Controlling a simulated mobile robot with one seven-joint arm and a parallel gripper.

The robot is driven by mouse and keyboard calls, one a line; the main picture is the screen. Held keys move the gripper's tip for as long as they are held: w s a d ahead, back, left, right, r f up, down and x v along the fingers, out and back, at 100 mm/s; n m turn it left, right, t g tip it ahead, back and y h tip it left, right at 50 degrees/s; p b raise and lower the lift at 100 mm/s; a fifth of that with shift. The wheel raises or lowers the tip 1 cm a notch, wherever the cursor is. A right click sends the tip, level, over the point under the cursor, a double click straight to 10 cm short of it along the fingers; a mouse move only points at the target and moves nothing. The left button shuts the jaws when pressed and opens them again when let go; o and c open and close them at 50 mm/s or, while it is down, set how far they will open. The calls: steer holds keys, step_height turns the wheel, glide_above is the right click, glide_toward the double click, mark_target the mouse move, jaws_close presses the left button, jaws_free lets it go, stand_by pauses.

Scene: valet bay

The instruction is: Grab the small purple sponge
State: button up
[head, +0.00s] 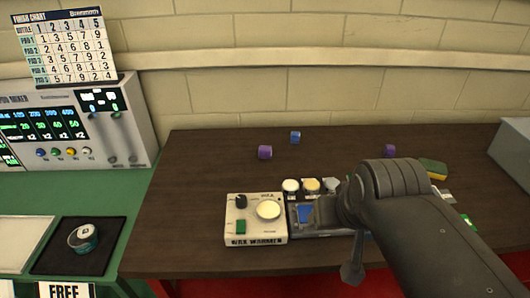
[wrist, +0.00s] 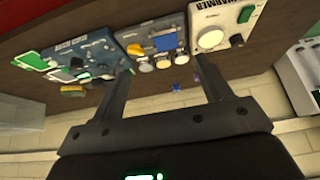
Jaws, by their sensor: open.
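Two small purple blocks that look like sponges lie on the dark brown table in the head view. One (head: 265,152) is left of centre towards the back, and the other (head: 389,151), which looks slightly smaller, is further right behind my arm. In the wrist view a bit of purple (wrist: 197,76) shows beside the right finger, partly hidden by it. My gripper (wrist: 160,68) is open and empty, with its fingers apart above the table. In the head view my arm mostly hides the gripper, which is over the front part of the table.
A small blue block (head: 295,137) sits near the left purple one. A yellow-green sponge (head: 433,168) lies to the right. The wax warmer (head: 256,220) and a device with round knobs (head: 312,186) stand at the front. The table's back left is mostly clear, before the block wall (head: 290,95).

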steer(key=shift+c, duration=0.4)
steer(key=m+g, duration=0.1)
steer(key=m, duration=0.1)
glide_above(265, 148)
steer(key=s, duration=0.4)
step_height(265, 148, down, 8)
steer(key=shift+h, duration=0.3)
steer(key=x, duration=0.6)
steer(key=shift+a, duration=0.25)
steer(key=x, duration=0.5)
steer(key=shift+s+f, duration=0.2)
steer(key=shift+f, duration=0.1)
steer(key=c, duration=1)
